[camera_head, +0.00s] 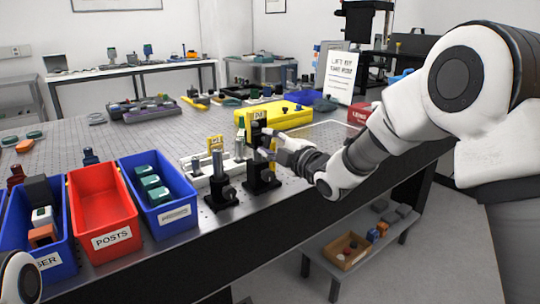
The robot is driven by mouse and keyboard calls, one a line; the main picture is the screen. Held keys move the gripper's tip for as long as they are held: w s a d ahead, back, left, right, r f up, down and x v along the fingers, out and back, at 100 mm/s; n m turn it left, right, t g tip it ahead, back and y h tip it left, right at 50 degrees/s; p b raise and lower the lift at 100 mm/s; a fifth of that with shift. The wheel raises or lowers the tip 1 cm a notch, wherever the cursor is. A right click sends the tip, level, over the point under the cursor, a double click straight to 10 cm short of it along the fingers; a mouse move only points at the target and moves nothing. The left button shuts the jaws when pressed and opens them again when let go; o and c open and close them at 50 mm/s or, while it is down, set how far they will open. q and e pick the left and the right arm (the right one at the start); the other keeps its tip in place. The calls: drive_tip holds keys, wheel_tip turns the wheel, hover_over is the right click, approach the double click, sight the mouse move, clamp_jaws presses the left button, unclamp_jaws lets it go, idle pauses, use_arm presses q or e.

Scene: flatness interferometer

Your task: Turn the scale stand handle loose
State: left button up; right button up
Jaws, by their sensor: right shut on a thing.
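A dark post stand (262,177) with a black base stands near the front edge of the perforated table; I take it for the scale stand. My right arm reaches in from the right, and its gripper (272,150) is at the upper part of this stand, shut on a small part of it, which I take for the handle. The fingers and wrist largely hide the handle, so its angle cannot be seen. A similar shorter dark stand (221,188) is just to the left. My left gripper is out of view; only a piece of my left arm shows at the lower left.
Blue bins and a red bin (104,205) labelled POSTS line the front edge at left. A white rail (201,178) lies behind the stands. The table's middle left is mostly free.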

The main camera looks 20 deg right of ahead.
drive_tip(key=shift+f+n+b, duration=0.1)
drive_tip(key=shift+n+b, duration=1.15)
drive_tip(key=shift+n, duration=0.15)
drive_tip(key=o, duration=1.2)
drive_tip(key=shift+c, duration=0.2)
drive_tip(key=v, duration=1.2)
